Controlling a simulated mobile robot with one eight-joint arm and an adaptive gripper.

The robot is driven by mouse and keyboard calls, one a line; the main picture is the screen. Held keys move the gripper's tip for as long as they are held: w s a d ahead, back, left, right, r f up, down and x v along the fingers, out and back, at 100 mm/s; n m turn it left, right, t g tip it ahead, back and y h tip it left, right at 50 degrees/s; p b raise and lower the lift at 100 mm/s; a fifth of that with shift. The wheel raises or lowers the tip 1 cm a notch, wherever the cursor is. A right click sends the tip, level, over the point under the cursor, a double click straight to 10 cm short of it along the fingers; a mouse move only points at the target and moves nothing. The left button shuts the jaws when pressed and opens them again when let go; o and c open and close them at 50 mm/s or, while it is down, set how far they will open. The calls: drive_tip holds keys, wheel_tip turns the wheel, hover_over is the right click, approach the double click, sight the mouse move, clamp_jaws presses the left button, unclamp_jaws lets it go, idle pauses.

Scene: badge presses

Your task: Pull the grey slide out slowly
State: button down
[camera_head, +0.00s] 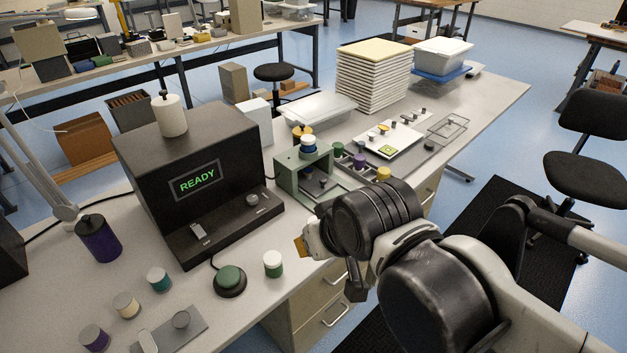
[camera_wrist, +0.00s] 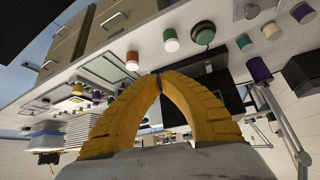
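A green press frame (camera_head: 289,176) stands right of the black machine. A grey plate with dark knobs (camera_head: 318,186) sits low in its opening; I take this as the slide, partly hidden by the frame and my arm. My gripper (camera_head: 301,245) is over the table's front edge, apart from the press and to its front. In the wrist view its yellow fingers (camera_wrist: 157,74) come together at the tips, with nothing clear between them.
The black machine (camera_head: 215,153) shows READY. A green button (camera_head: 230,279) and a green-and-white pot (camera_head: 273,264) stand in front of it. Purple and yellow pots (camera_head: 384,174) stand right of the press.

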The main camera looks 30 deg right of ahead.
drive_tip(key=c, duration=1.4)
unclamp_jaws()
drive_tip(key=shift+o, duration=0.8)
drive_tip(key=shift+w+d+r, duration=0.1)
drive_tip(key=shift+w+r, duration=0.1)
drive_tip(key=shift+w, duration=0.05)
drive_tip(key=w+d+r, duration=0.3)
drive_tip(key=w, duration=0.7)
drive_tip(key=m+g+p, duration=0.1)
drive_tip(key=g+p, duration=0.2)
hover_over(323, 180)
drive_tip(key=s, duration=0.4)
wheel_tip(323, 180, down, 17)
drive_tip(key=b+x, duration=0.4)
drive_tip(key=x, duration=0.6)
drive_tip(key=shift+w+f, duration=0.15)
drive_tip(key=shift+f, duration=0.1)
